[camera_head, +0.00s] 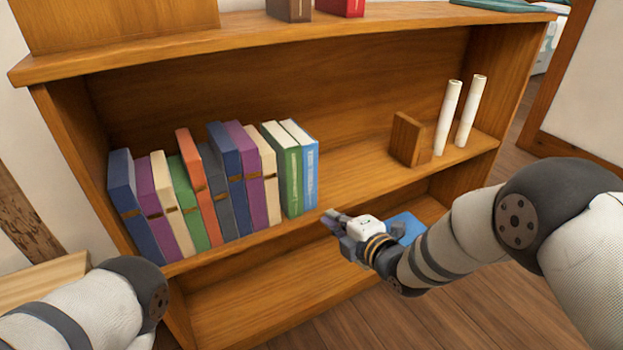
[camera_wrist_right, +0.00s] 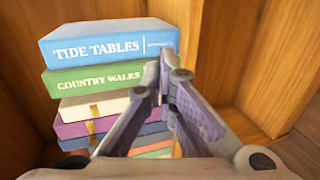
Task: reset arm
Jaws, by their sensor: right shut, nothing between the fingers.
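My right gripper (camera_head: 333,219) is in front of the bookshelf, close to the front edge of the middle shelf, below and right of the light blue book. In the right wrist view its fingers (camera_wrist_right: 164,78) are together with nothing between them. That view shows the light blue "Tide Tables" book (camera_wrist_right: 110,43) and the green "Country Walks" book (camera_wrist_right: 100,77) just beyond the fingers; I cannot tell whether they touch. My left arm (camera_head: 85,310) shows at the lower left, but its gripper is out of view.
The wooden bookshelf (camera_head: 345,180) holds a row of several books, a wooden bookend (camera_head: 406,139) and two white rolls (camera_head: 448,117). A blue flat item (camera_head: 408,228) lies behind my right wrist on the lower level. The middle shelf is bare between the books and bookend.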

